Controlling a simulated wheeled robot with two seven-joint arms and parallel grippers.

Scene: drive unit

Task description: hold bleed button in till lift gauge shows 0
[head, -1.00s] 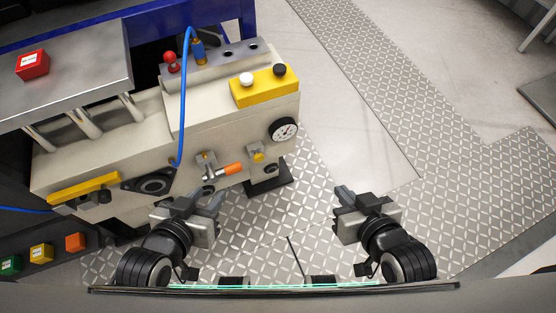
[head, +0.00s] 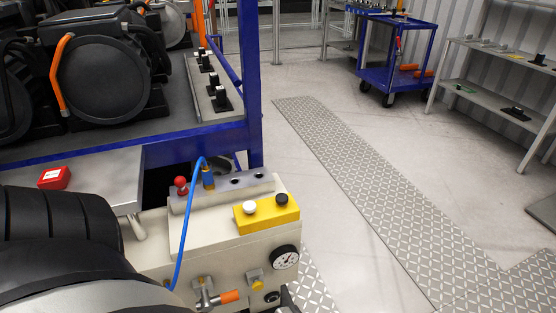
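The cream drive unit stands at lower middle in the head view. Its yellow button box (head: 267,213) carries a white button (head: 250,208) and a black button (head: 281,200); I cannot tell which is the bleed button. The round white gauge (head: 286,257) with a black rim is on the front face below; its needle is too small to read surely. An orange-handled valve (head: 229,296) is lower left of the gauge. A large black ribbed link of my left arm fills the lower left corner. Neither gripper can be made out in view.
A blue hose (head: 181,235) loops over the unit's front from a fitting beside a red-knobbed lever (head: 181,187). A red box (head: 54,178) sits on a metal plate. A blue frame (head: 250,80) stands behind. Floor at right is open, with a blue cart (head: 398,55) and shelves far back.

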